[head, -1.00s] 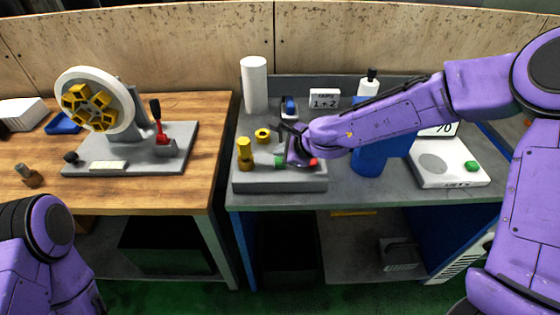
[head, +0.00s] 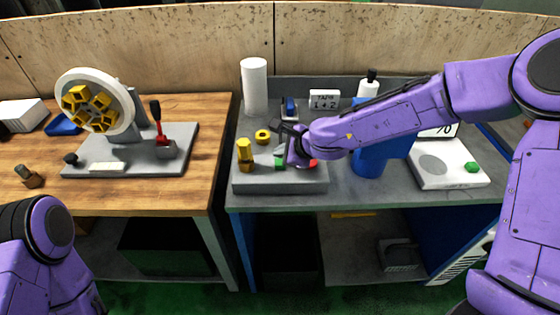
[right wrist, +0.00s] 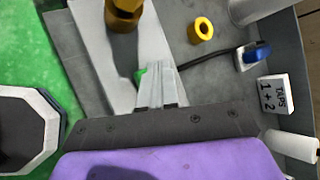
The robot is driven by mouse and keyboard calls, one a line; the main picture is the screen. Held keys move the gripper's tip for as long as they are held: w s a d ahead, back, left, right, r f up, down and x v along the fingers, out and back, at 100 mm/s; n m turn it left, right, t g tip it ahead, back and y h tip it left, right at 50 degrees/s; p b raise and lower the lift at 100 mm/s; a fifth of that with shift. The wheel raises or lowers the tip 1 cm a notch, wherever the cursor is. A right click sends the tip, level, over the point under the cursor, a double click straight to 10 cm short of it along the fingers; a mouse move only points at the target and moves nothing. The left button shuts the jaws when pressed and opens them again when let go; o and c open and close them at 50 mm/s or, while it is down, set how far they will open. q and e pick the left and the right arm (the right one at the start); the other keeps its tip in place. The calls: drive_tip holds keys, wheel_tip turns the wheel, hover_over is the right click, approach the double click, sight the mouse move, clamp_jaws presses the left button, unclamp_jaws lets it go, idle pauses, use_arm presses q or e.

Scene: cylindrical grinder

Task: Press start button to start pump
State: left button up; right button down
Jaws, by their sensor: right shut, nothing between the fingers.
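The green button (head: 280,162) sits on the grey control block (head: 280,181) on the right-hand bench. A red button (head: 313,162) is beside it, partly hidden by my gripper. My right gripper (head: 284,155) is shut and empty, low over the block, right at the green button. In the right wrist view, its closed fingertips (right wrist: 158,72) are beside the green button (right wrist: 140,75), which shows only in part. I cannot tell whether they touch it. My left arm shows at the bottom left of the head view, but its gripper is out of view.
A yellow fitting (head: 245,153) stands on the block left of the green button, and a yellow ring (head: 263,136) lies behind. A white cylinder (head: 254,85), a taps sign (head: 324,99) and a blue container (head: 368,151) stand nearby.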

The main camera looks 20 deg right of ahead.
drive_tip(key=shift+f, duration=0.1)
idle(0.6)
drive_tip(key=shift+f, duration=0.35)
drive_tip(key=shift+f+b, duration=0.6)
idle(0.8)
drive_tip(key=shift+r+p, duration=1)
drive_tip(key=shift+p, duration=0.1)
wheel_tip(320, 180, up, 5)
drive_tip(key=p, duration=0.5)
drive_tip(key=shift+r+p, duration=0.1)
drive_tip(key=shift+p, duration=0.25)
